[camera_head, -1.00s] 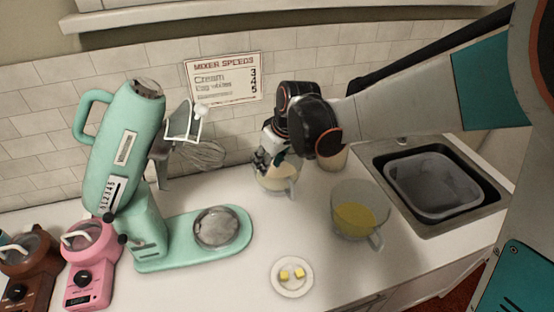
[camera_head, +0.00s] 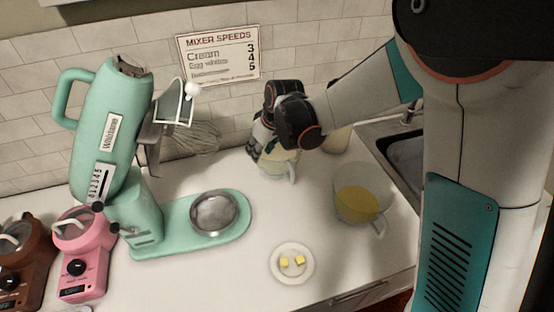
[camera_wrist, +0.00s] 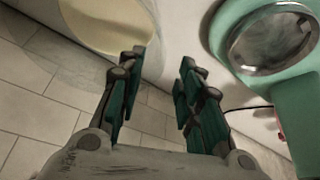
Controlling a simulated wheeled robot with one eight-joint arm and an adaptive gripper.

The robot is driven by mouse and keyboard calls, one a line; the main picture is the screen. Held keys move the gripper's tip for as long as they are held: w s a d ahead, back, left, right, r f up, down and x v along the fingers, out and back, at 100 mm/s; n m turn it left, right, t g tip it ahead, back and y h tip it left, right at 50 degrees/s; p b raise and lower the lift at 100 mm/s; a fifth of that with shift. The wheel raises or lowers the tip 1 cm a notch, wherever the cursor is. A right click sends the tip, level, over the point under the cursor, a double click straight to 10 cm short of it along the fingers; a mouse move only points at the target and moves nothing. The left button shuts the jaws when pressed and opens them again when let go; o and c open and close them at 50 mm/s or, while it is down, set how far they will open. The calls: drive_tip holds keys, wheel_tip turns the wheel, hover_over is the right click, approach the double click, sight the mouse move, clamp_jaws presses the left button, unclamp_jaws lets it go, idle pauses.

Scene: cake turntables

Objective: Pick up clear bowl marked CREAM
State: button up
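A clear bowl with pale cream-coloured contents (camera_head: 281,161) stands on the counter near the back wall, its handle towards the front right. No CREAM marking is readable on it. My gripper (camera_head: 257,148) is at the bowl's left rim and hides part of it. In the wrist view my gripper (camera_wrist: 161,64) has its two fingers apart with nothing clamped between them. There the bowl (camera_wrist: 105,22) is cut off at the upper left. The left fingertip overlaps its rim, and the right fingertip is outside it. Whether they touch is unclear.
A second clear bowl with yellow contents (camera_head: 361,204) stands to the right. A plate with butter cubes (camera_head: 279,272) is in front. A mint stand mixer (camera_head: 140,212) with a metal bowl (camera_head: 213,213) is left. A sink (camera_head: 405,160) lies behind my arm.

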drive_tip(key=x, duration=0.4)
drive_tip(key=shift+w+f+b, duration=0.1)
drive_tip(key=shift+f+b, duration=0.2)
drive_tip(key=shift+b, duration=0.1)
clamp_jaws()
